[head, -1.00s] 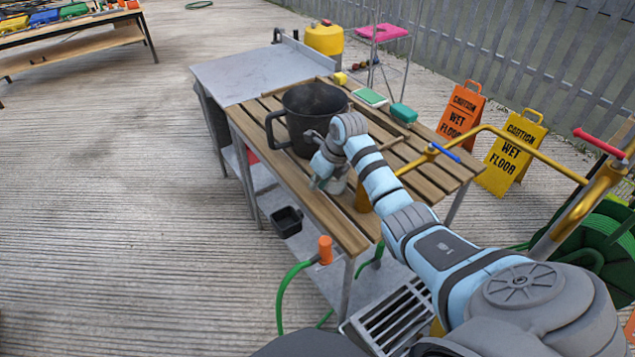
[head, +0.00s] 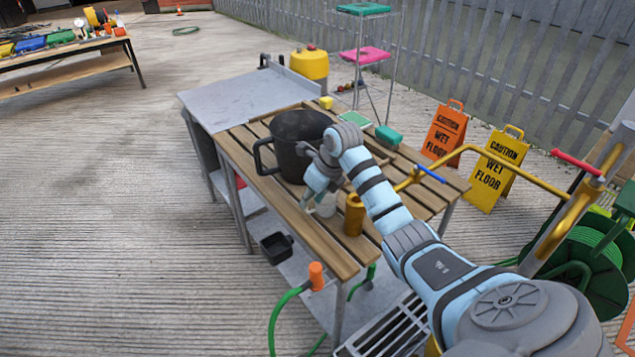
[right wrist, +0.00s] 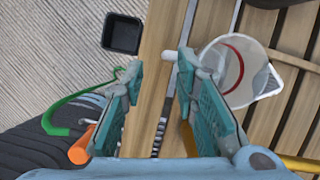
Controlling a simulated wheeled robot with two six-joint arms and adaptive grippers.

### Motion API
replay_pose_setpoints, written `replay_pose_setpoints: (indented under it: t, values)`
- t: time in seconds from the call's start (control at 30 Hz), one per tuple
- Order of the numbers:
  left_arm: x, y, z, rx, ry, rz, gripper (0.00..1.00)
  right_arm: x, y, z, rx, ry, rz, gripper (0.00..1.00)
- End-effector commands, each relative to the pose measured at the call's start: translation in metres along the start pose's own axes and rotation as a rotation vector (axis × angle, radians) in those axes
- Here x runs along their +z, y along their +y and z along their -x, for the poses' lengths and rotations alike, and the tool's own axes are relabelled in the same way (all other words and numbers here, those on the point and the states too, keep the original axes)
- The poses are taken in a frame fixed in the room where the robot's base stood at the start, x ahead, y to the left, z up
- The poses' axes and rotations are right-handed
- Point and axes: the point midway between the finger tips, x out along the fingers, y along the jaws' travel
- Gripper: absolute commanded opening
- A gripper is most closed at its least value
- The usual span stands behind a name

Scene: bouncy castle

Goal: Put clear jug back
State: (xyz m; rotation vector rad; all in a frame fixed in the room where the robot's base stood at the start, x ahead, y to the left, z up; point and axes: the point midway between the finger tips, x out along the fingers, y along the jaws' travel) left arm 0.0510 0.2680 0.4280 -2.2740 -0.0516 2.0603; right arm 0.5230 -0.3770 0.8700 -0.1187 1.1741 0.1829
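The clear jug (head: 326,205) stands on the slatted wooden table (head: 290,205), between a large dark pot (head: 293,155) and an amber bottle (head: 354,215). In the right wrist view the jug (right wrist: 238,85) shows from above, with a red ring and a spout at right. A pale stub, apparently its handle (right wrist: 172,56), points into the gap between my fingers. My right gripper (right wrist: 165,75) is open, with one finger beside the jug's left side; contact is unclear. In the head view my right gripper (head: 309,196) is left of the jug. My left gripper is out of view.
A green sponge (head: 388,137) and yellow block (head: 326,103) lie at the table's far side. A metal table (head: 235,95) adjoins it. A black tub (head: 277,247) sits on the lower shelf. Wet-floor signs (head: 497,170) and a hose reel (head: 580,265) stand at right.

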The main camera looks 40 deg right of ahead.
Motion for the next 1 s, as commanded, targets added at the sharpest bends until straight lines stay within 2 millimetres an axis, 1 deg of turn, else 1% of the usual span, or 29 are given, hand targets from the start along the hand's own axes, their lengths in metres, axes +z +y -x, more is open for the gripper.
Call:
replay_pose_setpoints:
  t: [0.03, 0.1, 0.2, 0.3, 0.43, 1.0]
  values:
    - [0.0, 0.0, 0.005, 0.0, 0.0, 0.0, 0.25, 0.001, -0.001, 0.013, -0.003, -0.001, 0.002, 0.27]
    - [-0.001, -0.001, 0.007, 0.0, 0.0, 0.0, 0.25, 0.001, -0.001, 0.03, -0.002, -0.002, 0.001, 0.27]
    - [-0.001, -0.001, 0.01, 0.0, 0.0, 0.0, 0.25, 0.001, 0.0, 0.052, -0.002, -0.002, 0.001, 0.27]
    - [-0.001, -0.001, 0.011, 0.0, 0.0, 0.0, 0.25, 0.0, 0.0, 0.065, -0.001, 0.0, 0.001, 0.27]
    - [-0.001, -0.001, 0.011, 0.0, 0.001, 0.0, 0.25, 0.0, 0.001, 0.07, 0.0, 0.001, 0.0, 0.27]
    - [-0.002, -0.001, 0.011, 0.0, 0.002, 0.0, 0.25, 0.0, 0.001, 0.069, 0.001, 0.001, 0.001, 0.27]
